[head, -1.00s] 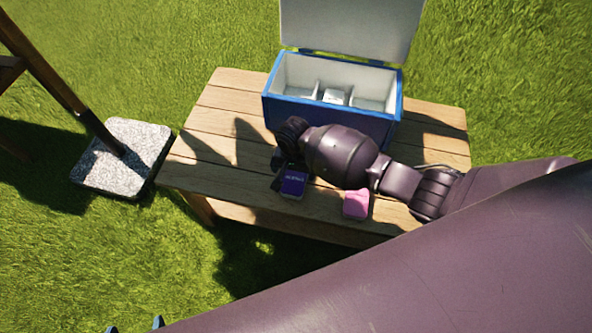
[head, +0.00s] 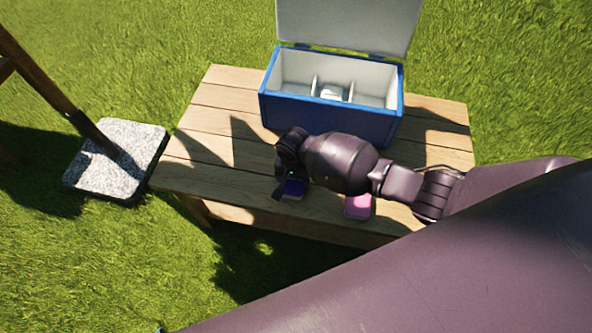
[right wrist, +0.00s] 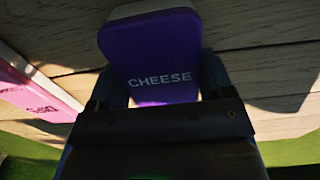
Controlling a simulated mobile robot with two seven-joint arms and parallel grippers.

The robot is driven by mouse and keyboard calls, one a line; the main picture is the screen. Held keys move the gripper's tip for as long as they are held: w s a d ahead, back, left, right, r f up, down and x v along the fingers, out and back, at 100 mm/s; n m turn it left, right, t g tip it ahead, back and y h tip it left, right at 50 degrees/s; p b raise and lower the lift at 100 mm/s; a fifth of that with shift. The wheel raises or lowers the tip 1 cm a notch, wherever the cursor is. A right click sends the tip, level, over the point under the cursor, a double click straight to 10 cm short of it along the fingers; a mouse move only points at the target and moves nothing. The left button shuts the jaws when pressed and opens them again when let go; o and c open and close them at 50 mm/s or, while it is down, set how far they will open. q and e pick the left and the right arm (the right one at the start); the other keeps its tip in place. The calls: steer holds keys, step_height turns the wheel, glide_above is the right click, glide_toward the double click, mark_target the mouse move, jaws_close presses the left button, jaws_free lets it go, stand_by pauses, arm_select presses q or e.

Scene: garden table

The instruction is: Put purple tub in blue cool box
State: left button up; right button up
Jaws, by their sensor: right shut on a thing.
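The purple tub (head: 292,189) is at the front edge of the wooden table, partly hidden by my right gripper (head: 283,187). In the right wrist view the purple tub (right wrist: 157,52), lettered CHEESE, sits between the two fingers of my right gripper (right wrist: 155,85), which is shut on it. I cannot tell whether the tub still touches the table. The blue cool box (head: 325,116) stands at the back of the table with its lid up. Its white inside has dividers, and a small pale item lies in the middle compartment. My left gripper cannot be made out.
A pink tub (head: 358,207) stands on the table (head: 205,150) to the right of the purple one, and also shows in the right wrist view (right wrist: 35,90). A stone parasol base (head: 115,160) with a wooden pole is on the grass. The table's left part is clear.

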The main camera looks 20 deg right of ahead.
steer(key=r+p, duration=0.1)
steer(key=r, duration=0.2)
steer(key=r+p, duration=0.1)
steer(key=r, duration=0.2)
steer(key=r+p, duration=0.2)
steer(key=r, duration=0.1)
steer(key=shift+w+r, duration=0.25)
steer(key=shift+r, duration=0.15)
arm_select(q)
step_height(320, 180, up, 7)
steer(key=t+p, duration=0.1)
steer(key=p, duration=0.2)
steer(key=shift+w+d, duration=0.25)
steer(key=shift+w, duration=0.2)
arm_select(e)
step_height(320, 180, up, 10)
steer(key=shift+s+r, duration=0.15)
steer(key=shift+s, duration=0.1)
arm_select(q)
steer(key=shift+f, duration=0.15)
steer(key=shift+a, duration=0.1)
